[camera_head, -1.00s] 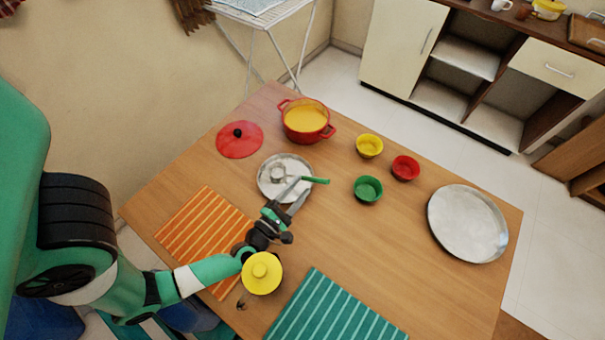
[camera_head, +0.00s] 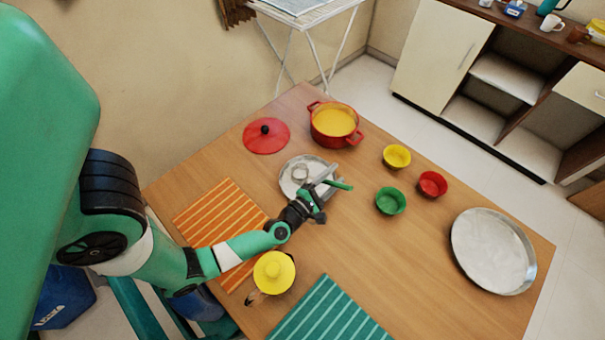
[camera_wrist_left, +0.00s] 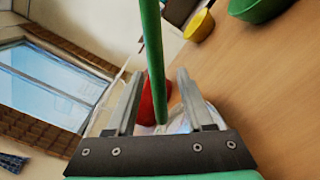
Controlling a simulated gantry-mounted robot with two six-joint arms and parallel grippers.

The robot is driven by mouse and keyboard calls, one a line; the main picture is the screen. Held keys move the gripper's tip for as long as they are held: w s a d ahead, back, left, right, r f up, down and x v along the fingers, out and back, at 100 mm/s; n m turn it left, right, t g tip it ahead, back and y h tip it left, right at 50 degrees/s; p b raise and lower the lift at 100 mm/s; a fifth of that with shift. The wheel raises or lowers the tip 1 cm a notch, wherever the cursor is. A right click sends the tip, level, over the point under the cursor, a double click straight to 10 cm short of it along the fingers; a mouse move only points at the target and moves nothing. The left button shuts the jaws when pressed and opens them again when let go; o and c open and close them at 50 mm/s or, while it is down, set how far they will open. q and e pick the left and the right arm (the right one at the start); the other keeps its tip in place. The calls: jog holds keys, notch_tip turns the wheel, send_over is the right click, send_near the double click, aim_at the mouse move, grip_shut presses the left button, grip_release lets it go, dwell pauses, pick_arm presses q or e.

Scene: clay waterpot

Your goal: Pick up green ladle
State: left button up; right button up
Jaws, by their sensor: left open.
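The green ladle (camera_head: 339,185) rests on the round metal plate (camera_head: 289,181), its green handle sticking out over the plate's right edge. My left gripper (camera_head: 330,179) is at the handle, by the plate's right side. In the left wrist view the green handle (camera_wrist_left: 153,60) runs lengthwise between the two open fingers (camera_wrist_left: 157,98), apart from both as far as I can see. The ladle's bowl end lies on the plate in the head view. My right gripper is not in view.
A red pot (camera_head: 334,124) with yellow contents and a red lid (camera_head: 266,135) stand behind. Green (camera_head: 390,201), yellow (camera_head: 397,156) and red (camera_head: 432,184) bowls stand to the right. A yellow-lidded pot (camera_head: 273,272) is near my left forearm.

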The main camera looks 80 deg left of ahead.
pick_arm(q)
grip_shut()
dwell(1.3)
